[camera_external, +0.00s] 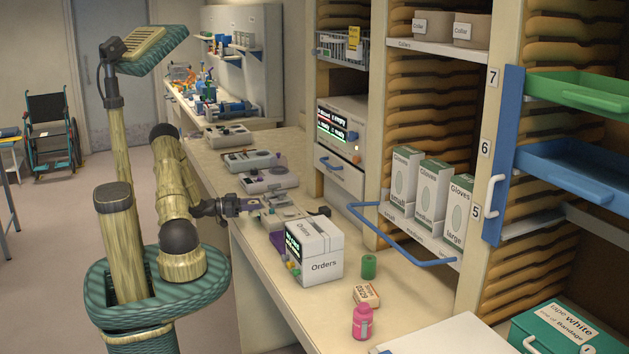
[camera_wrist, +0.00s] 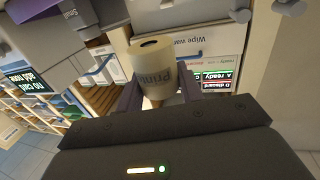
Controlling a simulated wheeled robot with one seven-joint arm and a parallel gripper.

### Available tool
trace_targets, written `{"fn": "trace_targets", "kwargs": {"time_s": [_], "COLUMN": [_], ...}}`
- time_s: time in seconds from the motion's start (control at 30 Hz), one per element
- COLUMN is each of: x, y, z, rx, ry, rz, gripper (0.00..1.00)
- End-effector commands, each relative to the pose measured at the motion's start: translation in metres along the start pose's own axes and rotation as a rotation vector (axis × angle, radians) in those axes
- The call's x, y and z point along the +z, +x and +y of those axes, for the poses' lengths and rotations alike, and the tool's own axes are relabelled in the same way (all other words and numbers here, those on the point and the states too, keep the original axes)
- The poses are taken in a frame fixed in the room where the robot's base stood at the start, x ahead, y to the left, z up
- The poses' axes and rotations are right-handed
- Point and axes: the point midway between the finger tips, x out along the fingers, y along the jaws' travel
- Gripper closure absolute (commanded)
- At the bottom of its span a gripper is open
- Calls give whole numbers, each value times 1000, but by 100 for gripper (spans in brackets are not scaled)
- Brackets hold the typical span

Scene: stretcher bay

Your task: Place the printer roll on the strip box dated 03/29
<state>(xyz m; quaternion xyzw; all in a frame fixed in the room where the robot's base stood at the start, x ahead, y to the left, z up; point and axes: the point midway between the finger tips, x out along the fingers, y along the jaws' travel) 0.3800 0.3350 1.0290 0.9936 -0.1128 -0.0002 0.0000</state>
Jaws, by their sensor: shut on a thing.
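The printer roll (camera_wrist: 152,62), a beige cylinder with a dark hole in its top and lettering on its side, is between the two fingers of my gripper (camera_wrist: 159,92) in the wrist view. The fingers are shut on it. In the outside view my gripper (camera_external: 250,206) is over the counter, behind the Orders box; I cannot make out the roll there. The strip box (camera_external: 367,294), small and pale with an orange part and printing that looks like 03/29, lies on the counter to the right and nearer the camera, apart from my gripper.
The white Orders box (camera_external: 315,252) stands between my gripper and the strip box. A green cylinder (camera_external: 369,266) and a pink bottle (camera_external: 362,322) flank the strip box. A blue rail (camera_external: 400,240) juts out above the counter. Several grey devices (camera_external: 268,180) line the counter behind.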

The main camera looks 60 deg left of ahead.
Motion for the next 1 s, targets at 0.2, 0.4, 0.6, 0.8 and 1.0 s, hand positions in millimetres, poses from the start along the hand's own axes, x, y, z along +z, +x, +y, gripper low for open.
{"fn": "trace_targets", "kwargs": {"time_s": [0.2,0.4,0.6,0.8,1.0], "x": [33,44,44,57,78], "y": [0,0,-1,1,1], "z": [0,0,0,0,0], "rx": [-1,-1,-2,0,1], "ry": [-5,1,1,-3,-1], "rz": [2,1,0,1,1], "gripper": [86,86,86,86,86]}}
